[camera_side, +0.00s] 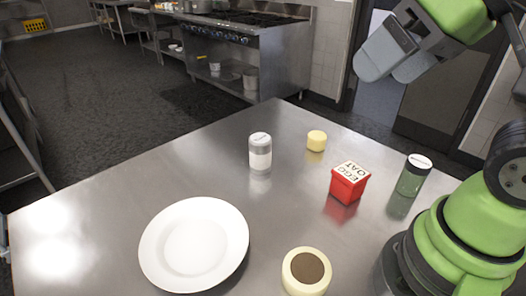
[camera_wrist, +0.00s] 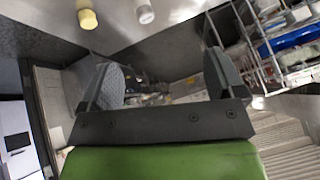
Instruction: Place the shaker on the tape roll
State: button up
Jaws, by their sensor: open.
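The shaker, which I take to be the white and grey cylinder (camera_side: 260,152), stands upright on the steel table in the side view. The tape roll, which I take to be the cream ring with a brown centre (camera_side: 291,274), lies flat at the table's near edge with nothing on it. My gripper (camera_side: 398,62) is high above the table at the upper right, away from both. In the wrist view my gripper (camera_wrist: 163,82) has its two fingers wide apart and nothing between them. A pale round top (camera_wrist: 146,14) at the upper edge there may be the shaker.
A white plate (camera_side: 194,245) lies left of the tape roll. A red box (camera_side: 349,183), a green jar with a white lid (camera_side: 412,176) and a small yellow cylinder (camera_side: 316,140) stand to the right. The table's left side is clear.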

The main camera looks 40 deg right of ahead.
jog(key=w+d+f+n+g+h, duration=0.1)
jog(key=w+d+n+h, duration=0.1)
jog(key=w+n, duration=0.7)
jog(key=n+g+h, duration=0.2)
jog(key=n, duration=1.5)
send_near(260, 139)
jog(key=w+f+n, duration=0.1)
jog(key=f+n, duration=0.1)
jog(key=d+f+n, duration=0.1)
jog(key=f, duration=0.1)
jog(key=w+f+n, duration=0.1)
jog(key=f+n, duration=0.1)
jog(key=shift+w+d+f+n, duration=0.2)
jog(key=shift+w+n, duration=0.1)
jog(key=x, duration=0.5)
jog(key=shift+d+f, duration=0.15)
jog(key=shift+f, duration=0.25)
jog(key=c, duration=1.2)
